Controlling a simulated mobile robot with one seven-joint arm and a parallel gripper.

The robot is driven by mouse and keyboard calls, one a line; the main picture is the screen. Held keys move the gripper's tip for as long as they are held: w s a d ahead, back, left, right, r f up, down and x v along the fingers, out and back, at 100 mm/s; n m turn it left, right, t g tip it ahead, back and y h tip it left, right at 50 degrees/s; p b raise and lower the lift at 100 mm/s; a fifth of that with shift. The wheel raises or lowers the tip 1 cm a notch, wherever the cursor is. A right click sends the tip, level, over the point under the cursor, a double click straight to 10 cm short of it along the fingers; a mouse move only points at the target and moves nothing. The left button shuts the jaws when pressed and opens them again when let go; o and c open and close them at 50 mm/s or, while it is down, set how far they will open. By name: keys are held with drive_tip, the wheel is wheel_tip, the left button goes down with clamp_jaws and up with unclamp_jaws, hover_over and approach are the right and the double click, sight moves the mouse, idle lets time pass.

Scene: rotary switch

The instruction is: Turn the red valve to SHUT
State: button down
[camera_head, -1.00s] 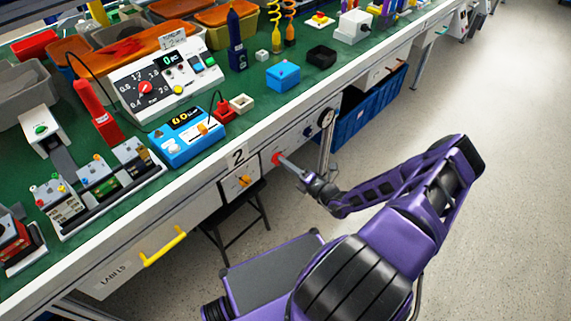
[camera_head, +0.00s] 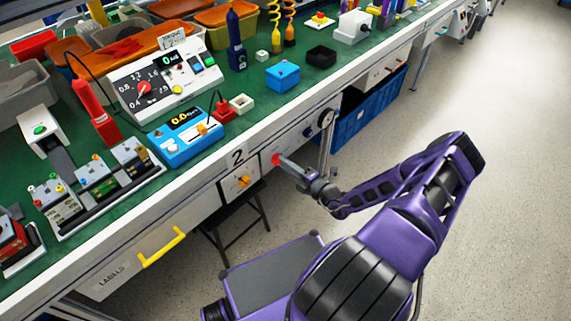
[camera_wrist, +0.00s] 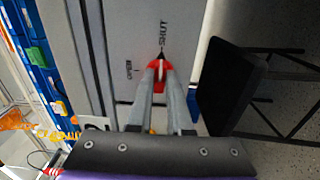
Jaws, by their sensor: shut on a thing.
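The red valve (camera_head: 276,159) is on the white front panel under the green bench, right of the number 2 panel. In the wrist view the valve (camera_wrist: 153,65) sits between my gripper's fingertips (camera_wrist: 161,74), which are shut on it from both sides. Its narrow dark tip points up toward the SHUT label (camera_wrist: 163,33). The OPEN label (camera_wrist: 129,71) is to its left. In the head view my gripper (camera_head: 281,160) reaches the valve from the right, and the fingers partly hide it.
A black stool (camera_head: 236,210) stands below, also close by in the wrist view (camera_wrist: 235,85). A blue bin (camera_head: 365,112) is under the bench.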

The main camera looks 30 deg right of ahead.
drive_tip(key=c, duration=0.8)
unclamp_jaws()
drive_tip(key=shift+c, duration=0.2)
drive_tip(key=p+v, duration=0.1)
drive_tip(key=v, duration=1.6)
drive_tip(key=shift+s, duration=0.25)
drive_tip(key=shift+d, duration=0.1)
